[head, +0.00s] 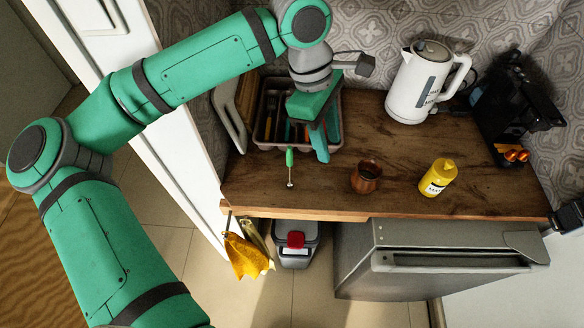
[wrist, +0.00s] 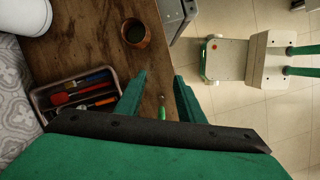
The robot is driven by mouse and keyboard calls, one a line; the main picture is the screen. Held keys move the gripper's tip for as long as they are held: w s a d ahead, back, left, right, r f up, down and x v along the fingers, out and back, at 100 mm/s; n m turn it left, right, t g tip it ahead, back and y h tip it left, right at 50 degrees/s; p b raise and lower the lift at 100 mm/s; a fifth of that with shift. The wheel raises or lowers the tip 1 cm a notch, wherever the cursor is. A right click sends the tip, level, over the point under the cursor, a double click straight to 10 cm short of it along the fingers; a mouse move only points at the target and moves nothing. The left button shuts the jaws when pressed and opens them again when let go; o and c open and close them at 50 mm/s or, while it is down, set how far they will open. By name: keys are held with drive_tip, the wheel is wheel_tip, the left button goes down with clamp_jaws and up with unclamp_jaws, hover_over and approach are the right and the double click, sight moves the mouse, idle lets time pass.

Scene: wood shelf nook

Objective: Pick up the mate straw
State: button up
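A thin metal piece with a green end (head: 289,167), which looks like the mate straw, lies on the wooden counter near its front left edge. In the wrist view its green part (wrist: 162,111) shows between my fingers, lower down on the counter. My gripper (head: 319,150) is above the counter, in front of the cutlery tray and right of the straw in the head view. In the wrist view my gripper (wrist: 160,77) has its two green fingers apart, with nothing held between them.
A cutlery tray (head: 261,141) with several utensils stands behind the straw. A brown mate cup (head: 366,178), yellow mustard bottle (head: 437,178), white kettle (head: 412,90) and black coffee machine (head: 505,105) stand to the right. Bare wood surrounds the straw; the counter edge (head: 290,213) is close.

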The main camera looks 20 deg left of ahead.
sight(290, 151)
drive_tip(key=a+y, duration=0.1)
drive_tip(key=a, duration=0.1)
drive_tip(key=a+y, duration=0.1)
drive_tip(key=a, duration=0.2)
drive_tip(key=a+y, duration=0.1)
drive_tip(key=a, duration=0.2)
drive_tip(key=shift+s+r+n, duration=0.1)
drive_tip(key=shift+r+n, duration=0.2)
drive_tip(key=shift+r, duration=0.05)
wheel_tip(290, 151, down, 10)
drive_tip(key=shift+f, duration=0.25)
clamp_jaws()
